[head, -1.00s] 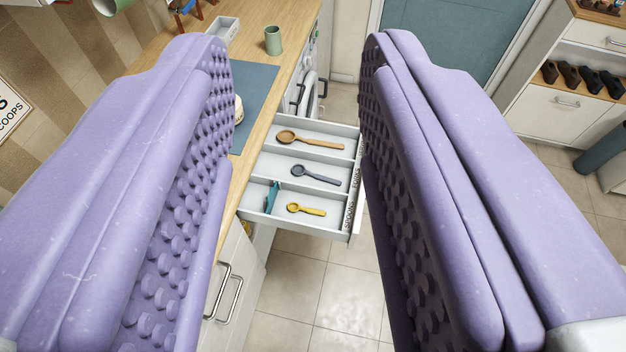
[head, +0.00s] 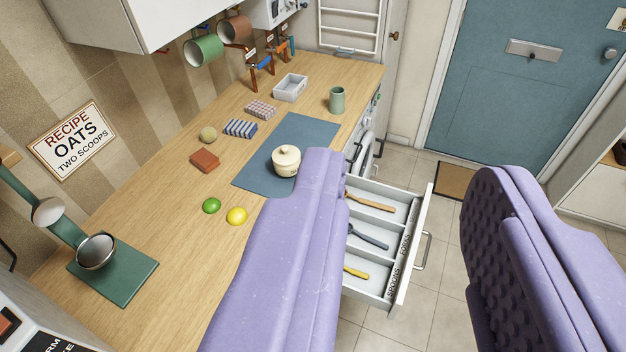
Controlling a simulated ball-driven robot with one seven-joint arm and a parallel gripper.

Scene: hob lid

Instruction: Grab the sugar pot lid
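The cream sugar pot (head: 286,168) stands upright on the blue-grey mat (head: 305,135) on the wooden counter. Its lid (head: 286,155) sits on top, with a small knob. Dark lettering shows on the pot's side, partly cut off by my left finger. My gripper (head: 400,185) is wide open and empty, with two purple padded fingers. The left finger is in front of the counter edge, its tip just right of the pot in the picture. The right finger is over the floor side. I cannot tell how far the fingertips are from the pot.
A lime (head: 211,205), a lemon (head: 237,216), a reddish block (head: 205,161) and a green cup (head: 337,99) stand around the mat. Mugs (head: 203,50) hang above.

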